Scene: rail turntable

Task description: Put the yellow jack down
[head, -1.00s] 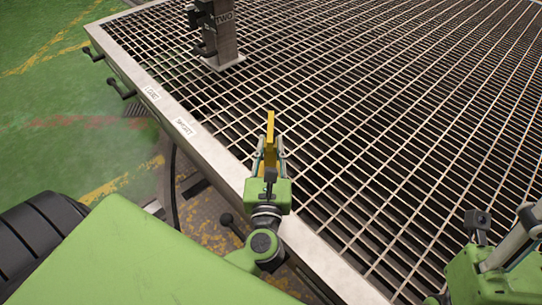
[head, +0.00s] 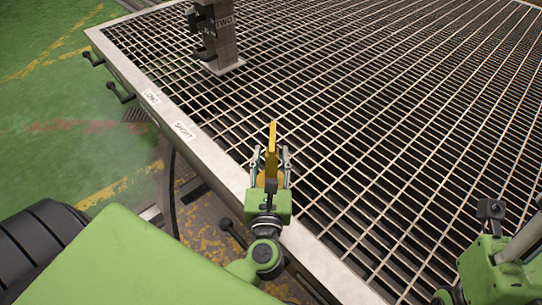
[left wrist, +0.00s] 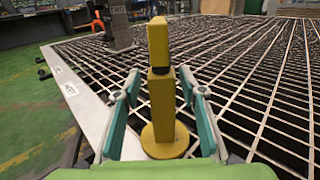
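The yellow jack (head: 272,142) is upright between the fingers of my left gripper (head: 271,160), over the grating near the frame's front-left edge. In the left wrist view the jack (left wrist: 162,95) shows a tall body and a round base disc, which appears to rest on the grating. My left gripper (left wrist: 160,88) is open, with a teal-padded finger on each side and a visible gap to the jack on both sides. Part of my right arm shows at the lower right of the head view; its fingertips are not clear.
The metal grating (head: 400,130) has a pale frame with labels LONG (head: 151,97) and SHORT (head: 184,131). A grey post marked TWO (head: 220,40) stands on the grating behind the jack. Black handles (head: 120,92) stick out from the left edge. The grating to the right is clear.

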